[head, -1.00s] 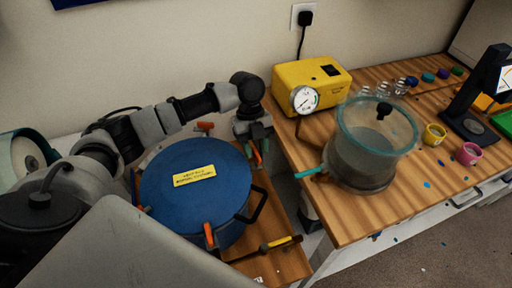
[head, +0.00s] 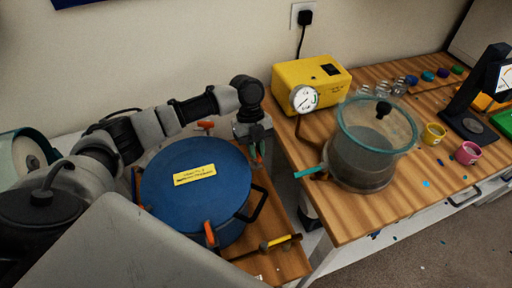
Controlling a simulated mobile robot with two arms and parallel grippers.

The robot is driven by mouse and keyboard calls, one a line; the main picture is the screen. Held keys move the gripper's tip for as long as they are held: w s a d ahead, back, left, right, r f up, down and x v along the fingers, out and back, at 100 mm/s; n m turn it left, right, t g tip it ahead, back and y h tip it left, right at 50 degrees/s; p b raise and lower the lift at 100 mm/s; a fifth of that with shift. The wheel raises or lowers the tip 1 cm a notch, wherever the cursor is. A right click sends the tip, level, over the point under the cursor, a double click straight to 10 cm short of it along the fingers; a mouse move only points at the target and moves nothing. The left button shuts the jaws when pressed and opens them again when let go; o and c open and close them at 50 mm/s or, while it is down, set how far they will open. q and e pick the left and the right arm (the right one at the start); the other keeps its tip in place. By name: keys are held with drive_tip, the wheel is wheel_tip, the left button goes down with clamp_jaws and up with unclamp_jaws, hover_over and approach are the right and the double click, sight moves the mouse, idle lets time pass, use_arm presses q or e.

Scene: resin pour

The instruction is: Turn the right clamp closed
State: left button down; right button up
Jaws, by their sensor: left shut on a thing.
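A blue pot with a flat blue lid (head: 212,190) and a yellow label stands on the wooden board at lower left. Orange-handled clamps sit around its rim: a back clamp (head: 206,125) and a front clamp (head: 209,233). My left gripper (head: 256,150) points down at the right side of the lid. It is shut on the right clamp (head: 260,152), of which only a little orange shows between the fingers; its exact angle is hard to tell. My right gripper is not in view.
A yellow pump (head: 312,84) with a gauge and a glass chamber (head: 362,165) with a teal rim stand on the right table. A yellow-handled tool (head: 281,242) lies before the pot. Cups (head: 467,153) and small jars stand farther right.

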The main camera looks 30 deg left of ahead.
use_arm(q)
drive_tip(key=n+p, duration=0.1)
drive_tip(key=n+t+p, duration=0.1)
drive_tip(key=n+p, duration=0.1)
drive_tip(key=n+h+p, duration=0.1)
drive_tip(key=n+p, duration=0.1)
drive_tip(key=shift+s+r+t, duration=0.15)
drive_tip(key=shift+r+t, duration=0.1)
drive_tip(key=shift+t, duration=0.05)
drive_tip(key=n+t+p, duration=0.1)
drive_tip(key=n+p, duration=0.2)
drive_tip(key=shift+n+t+p, duration=0.3)
drive_tip(key=shift+n, duration=0.1)
drive_tip(key=n+t+p, duration=0.1)
drive_tip(key=n+p, duration=0.2)
drive_tip(key=n+t+p, duration=0.1)
drive_tip(key=n+p, duration=0.1)
drive_tip(key=n, duration=0.1)
drive_tip(key=shift+s+y+p, duration=0.1)
drive_tip(key=shift+y+p, duration=0.2)
drive_tip(key=shift+p, duration=0.1)
drive_tip(key=shift+f+n+t+y+p, duration=0.1)
drive_tip(key=shift+n+t+y+p, duration=0.35)
drive_tip(key=shift+n+p, duration=0.85)
drive_tip(key=c, duration=1.2)
unclamp_jaws()
drive_tip(key=shift+f, duration=0.1)
drive_tip(key=shift+o, duration=0.2)
drive_tip(key=b+v, duration=0.2)
drive_tip(key=v, duration=0.9)
